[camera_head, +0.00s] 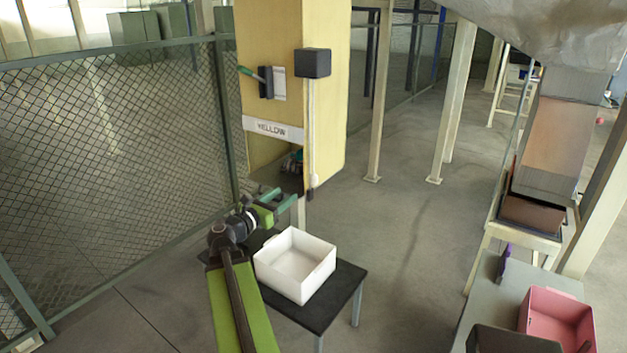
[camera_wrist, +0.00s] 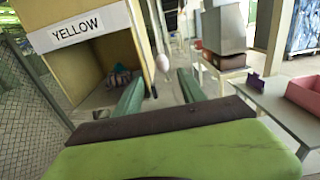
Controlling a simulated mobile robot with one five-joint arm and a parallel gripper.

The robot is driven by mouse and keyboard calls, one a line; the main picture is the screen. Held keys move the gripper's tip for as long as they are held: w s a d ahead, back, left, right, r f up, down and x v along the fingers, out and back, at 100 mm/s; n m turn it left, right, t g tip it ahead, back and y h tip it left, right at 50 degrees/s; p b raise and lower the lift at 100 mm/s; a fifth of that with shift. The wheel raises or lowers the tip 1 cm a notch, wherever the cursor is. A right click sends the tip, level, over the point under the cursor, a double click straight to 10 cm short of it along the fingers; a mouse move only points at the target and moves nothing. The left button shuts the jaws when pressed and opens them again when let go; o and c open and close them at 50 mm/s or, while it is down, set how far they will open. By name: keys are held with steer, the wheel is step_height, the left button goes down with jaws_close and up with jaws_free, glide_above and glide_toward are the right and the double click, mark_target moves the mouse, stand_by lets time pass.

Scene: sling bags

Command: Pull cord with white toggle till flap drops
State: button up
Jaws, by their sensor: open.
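A yellow cabinet (camera_head: 330,110) labelled YELLOW (camera_head: 272,129) has a black box (camera_head: 313,62) on its front. A pale cord (camera_head: 311,120) hangs from the box down to a white toggle (camera_head: 314,181). The toggle also shows in the wrist view (camera_wrist: 162,62), beyond the fingertips and between their lines. My gripper (camera_head: 286,198) is open and empty, below and left of the toggle in the head view; its green fingers (camera_wrist: 160,84) stand apart. Teal and reddish items (camera_head: 292,163) sit inside the opening under the label. I cannot tell which panel is the flap.
An empty white bin (camera_head: 295,263) stands on a black table (camera_head: 338,305) below the cabinet. A green-handled lever (camera_head: 257,79) is on the cabinet's front. Mesh fence (camera_head: 110,150) runs along the left. A pink bin (camera_head: 556,318) is at lower right. The middle floor is clear.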

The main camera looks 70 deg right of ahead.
mark_target(313, 174)
steer(key=x, duration=1.7)
steer(key=shift+d, duration=0.2)
steer(key=c, duration=0.9)
jaws_close()
